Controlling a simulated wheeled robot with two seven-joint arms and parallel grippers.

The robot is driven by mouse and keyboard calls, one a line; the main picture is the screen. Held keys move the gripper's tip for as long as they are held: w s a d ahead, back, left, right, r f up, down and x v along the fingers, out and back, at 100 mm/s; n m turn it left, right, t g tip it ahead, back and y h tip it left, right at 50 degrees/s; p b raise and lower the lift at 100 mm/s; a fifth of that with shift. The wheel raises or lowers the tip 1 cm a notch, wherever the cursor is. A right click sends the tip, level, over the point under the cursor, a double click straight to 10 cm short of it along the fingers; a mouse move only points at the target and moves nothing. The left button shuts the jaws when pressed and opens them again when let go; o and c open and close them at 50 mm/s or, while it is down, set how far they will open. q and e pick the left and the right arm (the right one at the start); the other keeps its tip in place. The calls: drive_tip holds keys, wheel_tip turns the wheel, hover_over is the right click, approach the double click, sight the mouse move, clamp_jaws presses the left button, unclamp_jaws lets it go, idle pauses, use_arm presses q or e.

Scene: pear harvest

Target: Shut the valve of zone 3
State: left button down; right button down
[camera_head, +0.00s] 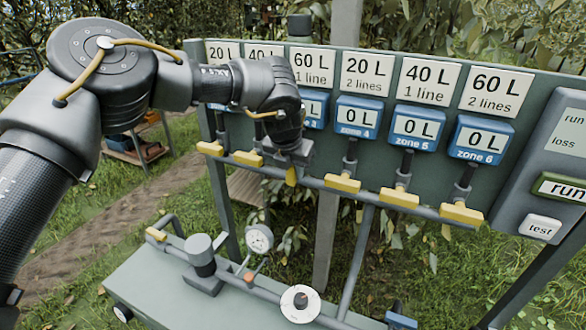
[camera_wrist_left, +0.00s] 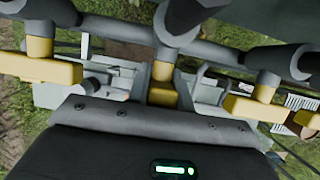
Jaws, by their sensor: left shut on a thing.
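The zone 3 valve has a yellow handle (camera_head: 291,177) under the panel, below the "60 L 1 line" card (camera_head: 311,72). My left gripper (camera_head: 293,153) is at this valve, shut on its handle. In the left wrist view the handle (camera_wrist_left: 162,94) sits between the jaws and looks narrow, while the handles beside it show their broad sides. Much of the handle is hidden by the gripper. The blue zone 3 display (camera_head: 316,108) is partly covered by my arm. My right gripper is not in view.
Neighbouring yellow handles stand close by, at zone 2 (camera_head: 247,158) and zone 4 (camera_head: 342,184). The zone 4 display (camera_head: 358,117) reads 0 L. A control box with a run button (camera_head: 562,188) is at the right. Below is a green bench (camera_head: 150,285) with pipes and a gauge (camera_head: 259,238).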

use_arm(q)
drive_tip(key=t+y, duration=0.1)
drive_tip(key=y, duration=0.1)
drive_tip(key=shift+d+m+y, duration=0.1)
drive_tip(key=shift+m+y, duration=0.2)
drive_tip(key=shift+y, duration=0.1)
drive_tip(key=shift+m+t+y, duration=0.3)
drive_tip(key=shift+t+y, duration=0.4)
drive_tip(key=shift+y, duration=0.7)
drive_tip(key=c, duration=1.2)
unclamp_jaws()
drive_tip(key=shift+c, duration=0.2)
drive_tip(key=p+v, duration=0.4)
drive_tip(key=v, duration=0.6)
drive_tip(key=shift+s+d+r+p, duration=0.15)
drive_tip(key=shift+s+r+p, duration=0.1)
drive_tip(key=shift+p, duration=0.15)
